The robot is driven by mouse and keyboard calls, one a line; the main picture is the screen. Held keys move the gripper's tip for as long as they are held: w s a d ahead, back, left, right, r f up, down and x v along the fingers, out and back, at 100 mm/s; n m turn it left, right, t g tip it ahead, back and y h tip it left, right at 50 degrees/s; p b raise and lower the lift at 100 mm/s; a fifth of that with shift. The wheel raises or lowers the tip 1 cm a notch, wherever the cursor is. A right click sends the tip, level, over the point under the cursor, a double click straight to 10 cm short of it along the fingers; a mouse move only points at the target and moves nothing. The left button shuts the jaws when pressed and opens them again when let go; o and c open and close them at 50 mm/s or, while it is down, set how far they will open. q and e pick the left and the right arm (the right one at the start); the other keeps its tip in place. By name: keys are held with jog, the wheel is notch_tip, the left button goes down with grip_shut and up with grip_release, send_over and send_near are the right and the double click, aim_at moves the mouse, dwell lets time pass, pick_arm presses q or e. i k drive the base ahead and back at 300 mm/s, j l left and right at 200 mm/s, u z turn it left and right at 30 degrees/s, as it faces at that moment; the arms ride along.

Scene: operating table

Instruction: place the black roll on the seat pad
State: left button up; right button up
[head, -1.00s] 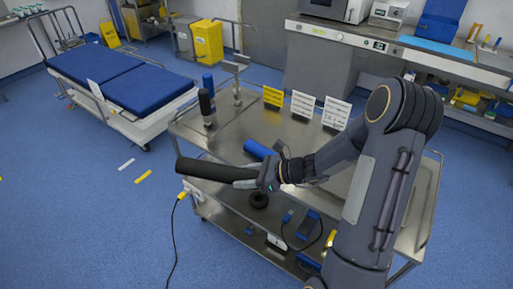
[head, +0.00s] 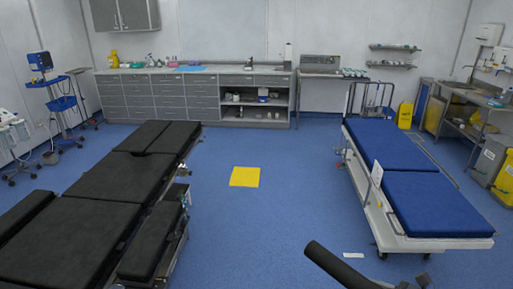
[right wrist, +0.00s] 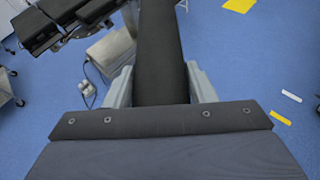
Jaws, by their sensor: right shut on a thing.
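The black roll (head: 338,268) juts into the bottom of the head view, right of centre, tilted. In the right wrist view the roll (right wrist: 160,55) runs away from me between the two grey fingers of my right gripper (right wrist: 160,88), which is shut on it. The operating table with black pads stands at the left of the head view, apart from the roll. Its pads include a wide near one (head: 65,235) and a middle one (head: 115,175); I cannot tell for sure which is the seat pad. My left gripper is not in view.
A blue-padded trolley bed (head: 430,205) stands at the right, with a white label (head: 376,173). A yellow floor sheet (head: 245,177) lies on open blue floor between it and the operating table. A blue equipment stand (head: 60,103) is at the far left; cabinets (head: 165,97) line the back.

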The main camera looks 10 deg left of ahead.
aim_at(126, 172)
jog(key=i+u, duration=0.2)
jog(key=i, duration=0.65)
jog(key=i+l+u, duration=0.2)
jog(key=i, duration=0.65)
jog(key=i+u, duration=0.2)
jog(key=u, duration=0.25)
jog(key=i+u, duration=0.2)
jog(key=u, duration=0.2)
jog(key=i+l+u, duration=0.1)
jog(key=u, duration=0.35)
jog(key=i+l+u, duration=0.15)
jog(key=u, duration=0.25)
jog(key=i+l+u, duration=0.2)
jog(key=u, duration=0.25)
jog(key=i+l+u, duration=0.15)
jog(key=u, duration=0.3)
jog(key=i+l+u, duration=0.2)
jog(key=u, duration=0.2)
jog(key=i+l+u, duration=0.2)
jog(key=u, duration=0.25)
